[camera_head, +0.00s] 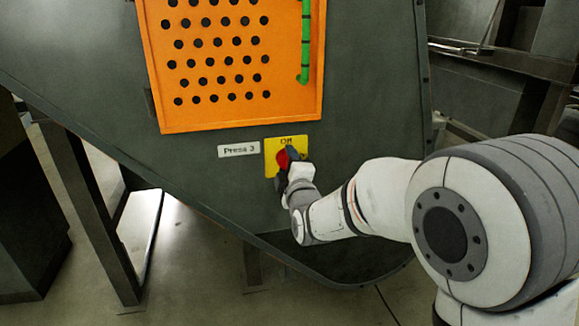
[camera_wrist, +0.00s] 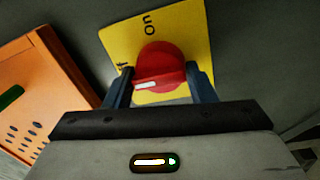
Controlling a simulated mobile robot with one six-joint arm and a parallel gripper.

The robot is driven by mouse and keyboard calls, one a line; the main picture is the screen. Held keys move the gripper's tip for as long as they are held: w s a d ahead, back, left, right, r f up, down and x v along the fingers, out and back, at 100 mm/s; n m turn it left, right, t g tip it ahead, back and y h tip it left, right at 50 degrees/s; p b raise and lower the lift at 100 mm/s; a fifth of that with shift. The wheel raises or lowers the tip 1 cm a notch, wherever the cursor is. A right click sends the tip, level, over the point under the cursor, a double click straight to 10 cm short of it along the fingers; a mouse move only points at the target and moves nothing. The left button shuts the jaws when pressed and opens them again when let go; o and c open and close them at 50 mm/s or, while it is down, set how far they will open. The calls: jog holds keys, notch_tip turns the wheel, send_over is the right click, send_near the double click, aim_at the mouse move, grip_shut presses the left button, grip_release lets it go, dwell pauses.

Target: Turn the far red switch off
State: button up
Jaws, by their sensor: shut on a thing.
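The red switch (camera_wrist: 160,66) is a round red knob with a white mark, on a yellow plate (camera_wrist: 119,40). The wrist view shows "On" on the plate and part of a second word, partly hidden at the left. In the head view the red switch (camera_head: 283,158) sits on the yellow plate (camera_head: 270,148) under the word "Off". My gripper (camera_wrist: 160,85) has one finger on each side of the knob and is shut on it. The white mark lies near the knob's lower left in the wrist view. My gripper also shows in the head view (camera_head: 286,172), covering part of the plate.
A "Press 3" label (camera_head: 239,150) is left of the plate. An orange perforated panel (camera_head: 220,121) with a green handle (camera_head: 305,50) is above. The dark sloping machine wall (camera_head: 200,170) surrounds them. Dark metal legs (camera_head: 90,200) stand at the lower left.

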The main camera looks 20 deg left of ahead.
jog(key=shift+f, duration=0.2)
dwell(0.3)
jog(key=o, duration=0.7)
jog(key=shift+c, duration=0.2)
jog(key=shift+o, duration=1.2)
jog(key=p+v, duration=0.2)
jog(key=v, duration=0.5)
jog(key=shift+s+d, duration=0.25)
jog(key=shift+d, duration=0.05)
jog(key=shift+r, duration=0.1)
